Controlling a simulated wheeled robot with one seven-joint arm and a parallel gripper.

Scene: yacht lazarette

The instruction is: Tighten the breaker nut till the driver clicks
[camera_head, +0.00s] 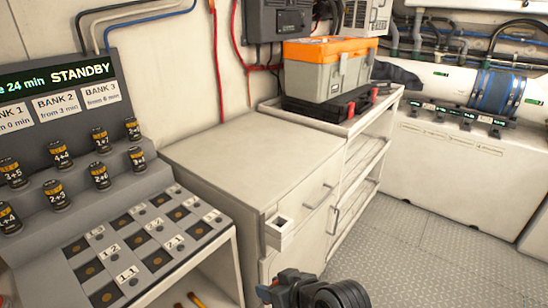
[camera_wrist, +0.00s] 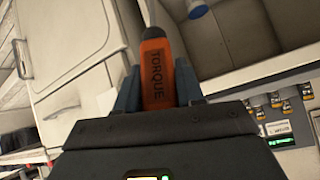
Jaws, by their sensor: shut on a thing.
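An orange torque driver (camera_wrist: 158,75) with the word TORQUE on its side and a dark end stands between the two fingers of my gripper (camera_wrist: 157,88) in the wrist view. The fingers are shut on it, one on each side. In the head view part of my gripper (camera_head: 312,292) shows at the bottom edge, in front of the cabinet drawers; I cannot make out the driver there. I cannot pick out the breaker nut in either view.
A rack of labelled canisters (camera_head: 101,176) stands at left under a STANDBY display (camera_head: 62,80). A beige cabinet (camera_head: 250,150) with drawers is in the middle. An orange-lidded toolbox (camera_head: 328,75) stands behind it. The metal floor (camera_head: 420,245) at right is clear.

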